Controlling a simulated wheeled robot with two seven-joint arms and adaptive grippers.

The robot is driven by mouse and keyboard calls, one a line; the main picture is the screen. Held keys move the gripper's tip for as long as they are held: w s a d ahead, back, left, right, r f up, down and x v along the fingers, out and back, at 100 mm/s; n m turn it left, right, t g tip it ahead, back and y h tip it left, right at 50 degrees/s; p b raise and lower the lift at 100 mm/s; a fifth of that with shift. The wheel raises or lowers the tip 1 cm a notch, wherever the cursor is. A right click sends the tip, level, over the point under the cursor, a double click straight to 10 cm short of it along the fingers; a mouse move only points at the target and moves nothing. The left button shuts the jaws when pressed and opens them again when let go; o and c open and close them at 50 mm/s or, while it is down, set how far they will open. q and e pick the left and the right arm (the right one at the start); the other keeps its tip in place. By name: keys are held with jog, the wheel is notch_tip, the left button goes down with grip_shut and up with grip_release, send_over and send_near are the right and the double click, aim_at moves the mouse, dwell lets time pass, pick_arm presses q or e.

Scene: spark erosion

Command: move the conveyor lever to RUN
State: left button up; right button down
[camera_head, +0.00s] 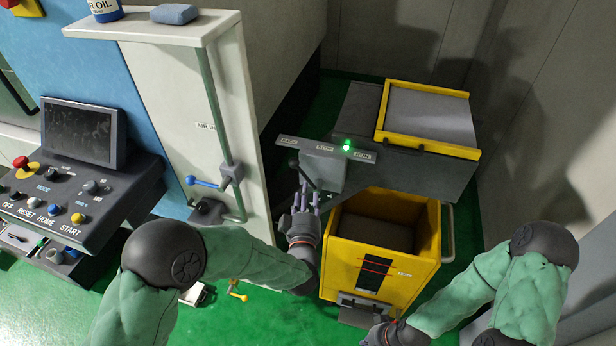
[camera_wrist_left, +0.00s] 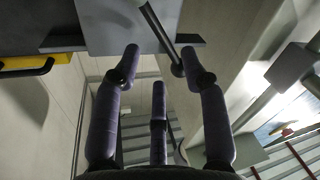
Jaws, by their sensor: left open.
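The conveyor lever (camera_head: 294,164) shows as a small dark knob at the left side of a grey control box (camera_head: 323,168). A plate (camera_head: 290,141) above the box is marked BACK, STOP and RUN. In the left wrist view the lever (camera_wrist_left: 158,30) is a slanted grey rod, its lower end close to the right fingertip. My left gripper (camera_head: 306,197) is open, just below the lever; in its wrist view the spread fingers (camera_wrist_left: 157,62) point at the box, and I cannot tell whether one touches the rod. My right gripper (camera_head: 383,334) is at the bottom edge, mostly cut off.
A green lamp (camera_head: 347,145) glows on the plate, beside RUN. A yellow bin (camera_head: 383,270) stands under the conveyor, right of my left gripper. A yellow-framed tray (camera_head: 430,148) sits behind. A white cabinet (camera_head: 170,100) and a button console (camera_head: 75,200) stand on the left.

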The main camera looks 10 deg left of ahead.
aim_at(307, 178)
pick_arm(q)
jog(key=x, duration=0.7)
jog(key=shift+w+b, duration=0.3)
jog(key=shift+w, duration=0.05)
grip_shut()
